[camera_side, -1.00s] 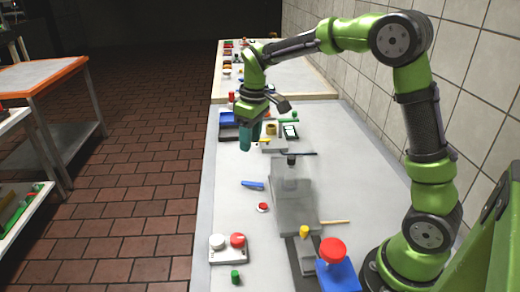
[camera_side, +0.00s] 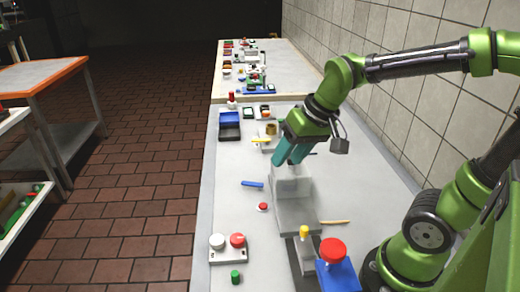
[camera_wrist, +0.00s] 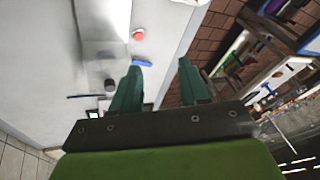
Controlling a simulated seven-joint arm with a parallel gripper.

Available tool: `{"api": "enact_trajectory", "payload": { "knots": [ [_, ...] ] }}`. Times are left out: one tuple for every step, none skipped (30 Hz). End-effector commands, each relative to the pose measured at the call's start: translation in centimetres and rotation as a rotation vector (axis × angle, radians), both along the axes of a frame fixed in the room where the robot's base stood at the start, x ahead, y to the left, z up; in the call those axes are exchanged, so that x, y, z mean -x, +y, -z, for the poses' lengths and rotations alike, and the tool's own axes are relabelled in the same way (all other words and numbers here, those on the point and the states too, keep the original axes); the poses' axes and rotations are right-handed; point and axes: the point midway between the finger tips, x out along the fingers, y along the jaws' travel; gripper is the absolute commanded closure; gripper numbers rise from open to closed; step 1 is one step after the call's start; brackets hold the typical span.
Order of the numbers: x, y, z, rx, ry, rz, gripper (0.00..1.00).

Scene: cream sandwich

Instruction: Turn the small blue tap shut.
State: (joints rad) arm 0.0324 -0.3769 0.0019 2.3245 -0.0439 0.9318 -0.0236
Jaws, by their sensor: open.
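A small blue bar-shaped piece (camera_side: 252,184) lies on the pale worktop, left of a translucent grey box; it may be the tap's handle, but I cannot tell. In the wrist view a blue piece (camera_wrist: 142,63) shows just beyond one fingertip. My gripper (camera_side: 289,160) has teal fingers, tilted down and to the left, at the far end of the grey box (camera_side: 295,213). In the wrist view my gripper (camera_wrist: 160,66) is open, its fingers apart with nothing between them. A dark knob (camera_wrist: 109,83) on the box shows left of the fingers; the gripper hides it in the side view.
A red button (camera_side: 263,207) sits near the blue piece. A plate with a white and a red knob (camera_side: 228,256) and a green cylinder (camera_side: 236,277) are in front. A blue block with a red top (camera_side: 333,250) stands right.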

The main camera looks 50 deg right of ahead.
Motion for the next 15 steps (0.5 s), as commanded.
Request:
{"api": "enact_trajectory", "payload": {
  "knots": [
    [0.43, 0.11, -0.23, -0.002, -0.014, -0.001, 0.55],
    [0.64, 0.15, -0.25, -0.002, -0.018, -0.002, 0.55],
    [0.86, 0.2, -0.29, -0.002, -0.023, -0.001, 0.55],
    [1.0, 0.23, -0.35, -0.003, -0.026, -0.001, 0.55],
    [1.09, 0.26, -0.37, -0.004, -0.029, -0.002, 0.55],
    [1.22, 0.28, -0.38, -0.004, -0.031, -0.002, 0.55],
    [1.28, 0.29, -0.39, -0.005, -0.033, -0.002, 0.55],
    [1.33, 0.3, -0.39, -0.004, -0.034, -0.001, 0.55],
    [1.36, 0.31, -0.4, -0.005, -0.035, -0.002, 0.55],
    [1.37, 0.32, -0.4, -0.005, -0.035, -0.002, 0.55],
    [1.37, 0.32, -0.4, -0.005, -0.035, -0.002, 0.55],
    [1.37, 0.32, -0.4, -0.005, -0.035, -0.002, 0.55],
    [1.36, 0.31, -0.4, -0.005, -0.035, -0.002, 0.55],
    [1.36, 0.31, -0.39, -0.005, -0.035, -0.002, 0.55],
    [1.35, 0.31, -0.39, -0.005, -0.035, -0.002, 0.55]
  ]
}}
